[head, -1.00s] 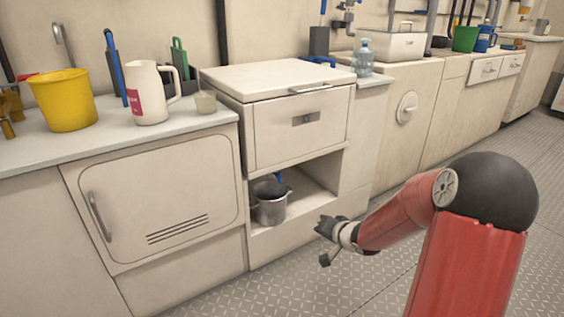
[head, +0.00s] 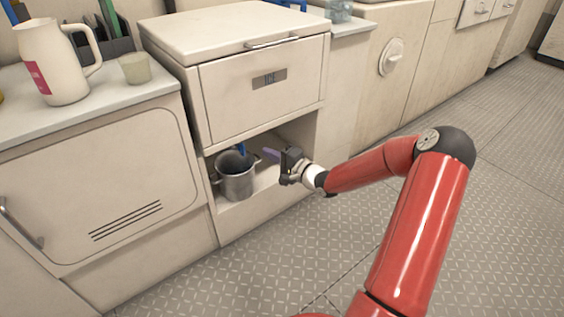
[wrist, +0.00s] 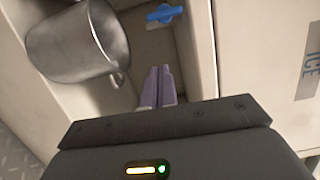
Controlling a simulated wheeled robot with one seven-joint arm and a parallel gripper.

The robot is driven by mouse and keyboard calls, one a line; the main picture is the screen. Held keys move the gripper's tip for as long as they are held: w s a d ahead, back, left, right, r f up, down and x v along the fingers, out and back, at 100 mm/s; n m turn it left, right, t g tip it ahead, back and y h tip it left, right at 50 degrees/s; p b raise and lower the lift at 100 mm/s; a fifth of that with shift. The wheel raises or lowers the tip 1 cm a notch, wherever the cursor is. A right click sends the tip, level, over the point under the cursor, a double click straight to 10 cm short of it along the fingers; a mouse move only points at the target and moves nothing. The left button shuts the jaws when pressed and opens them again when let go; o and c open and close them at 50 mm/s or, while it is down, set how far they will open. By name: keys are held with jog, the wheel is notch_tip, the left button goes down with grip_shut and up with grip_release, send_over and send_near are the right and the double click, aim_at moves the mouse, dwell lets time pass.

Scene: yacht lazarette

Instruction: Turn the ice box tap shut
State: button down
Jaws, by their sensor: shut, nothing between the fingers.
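The ice box (head: 265,92) is a white cabinet with a lid, a front panel and an open niche below. Its blue tap (head: 241,148) shows partly at the back of the niche, above a metal pot. In the wrist view the tap handle (wrist: 165,13) is a small blue lever near the top edge, beyond my fingertips. My gripper (head: 268,154) is at the niche opening, right of the pot. Its purple fingers (wrist: 158,72) are together and empty, pointing towards the tap and apart from it.
The metal pot (head: 236,182) stands on the niche floor, close beside my fingers; it also shows in the wrist view (wrist: 70,50). The niche's side walls and the front panel above limit the room. The patterned floor (head: 260,270) in front is clear.

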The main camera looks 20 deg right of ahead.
aim_at(242, 149)
jog(key=shift+w+a+r+b, duration=0.1)
jog(key=shift+w+a+b, duration=0.15)
jog(key=shift+a, duration=1.05)
jog(key=shift+w+a+b, duration=0.1)
jog(key=shift+a+b, duration=0.1)
jog(key=shift+a, duration=1.05)
jog(key=shift+d, duration=0.15)
jog(key=shift+p, duration=0.45)
jog(key=shift+m, duration=0.4)
